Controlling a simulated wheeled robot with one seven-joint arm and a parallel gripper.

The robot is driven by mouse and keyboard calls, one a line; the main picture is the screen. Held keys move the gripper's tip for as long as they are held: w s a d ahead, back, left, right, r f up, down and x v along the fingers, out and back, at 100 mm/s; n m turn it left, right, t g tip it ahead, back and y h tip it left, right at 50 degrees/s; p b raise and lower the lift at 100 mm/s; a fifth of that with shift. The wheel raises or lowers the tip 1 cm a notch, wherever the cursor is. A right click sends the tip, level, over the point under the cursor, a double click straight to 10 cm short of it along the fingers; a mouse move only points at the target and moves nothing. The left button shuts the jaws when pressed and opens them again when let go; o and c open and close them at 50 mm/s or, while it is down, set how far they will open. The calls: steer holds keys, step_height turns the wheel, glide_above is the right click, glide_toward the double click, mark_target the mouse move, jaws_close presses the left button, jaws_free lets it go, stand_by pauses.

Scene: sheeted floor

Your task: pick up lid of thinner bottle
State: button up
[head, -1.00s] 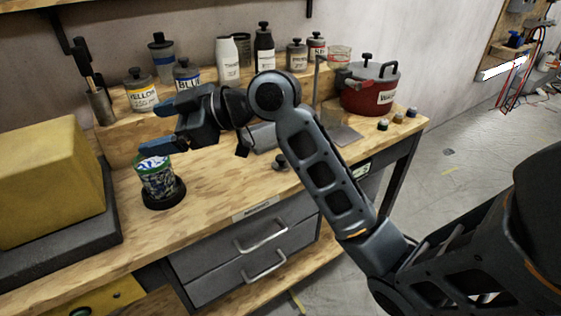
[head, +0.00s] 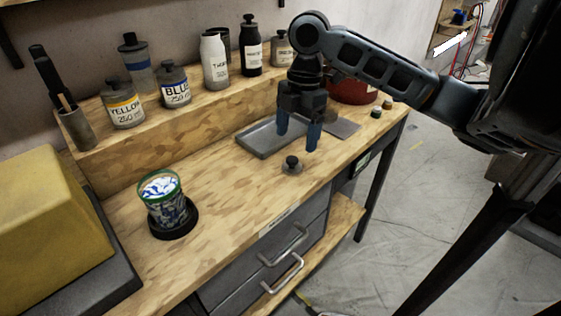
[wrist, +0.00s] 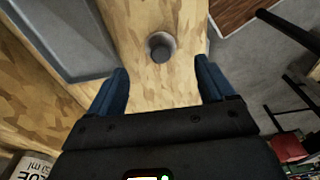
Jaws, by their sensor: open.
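A small grey lid with a dark round knob (head: 292,165) lies on the wooden bench near its front edge. The lid also shows in the wrist view (wrist: 161,47), ahead of the fingertips and roughly centred between them. My gripper (head: 298,140) is open and empty, its blue fingers pointing down just above the lid. The open fingers also show in the wrist view (wrist: 162,70). A white bottle (head: 214,62) stands on the raised shelf, its label partly readable as starting with TH. It shows no knobbed lid on top.
A grey metal tray (head: 262,146) lies just behind and left of the lid. A patterned cup with a green rim (head: 166,200) stands on a dark base at left. Yellow (head: 124,112) and blue (head: 175,88) paint jars stand on the shelf. A red pot (head: 352,92) is partly behind my arm.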

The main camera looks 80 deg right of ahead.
mark_target(292, 158)
steer(key=shift+w+a+f+p, duration=0.1)
steer(key=shift+a+f+p, duration=0.1)
steer(key=shift+f, duration=0.95)
steer(key=shift+w+a+f+p, duration=0.1)
steer(key=shift+a+f+p, duration=0.1)
steer(key=shift+f, duration=0.9)
steer(key=shift+w+a+f+p, duration=0.1)
steer(key=shift+f+p, duration=0.1)
steer(key=shift+f, duration=0.95)
steer(key=c, duration=1.1)
steer(key=shift+r, duration=0.2)
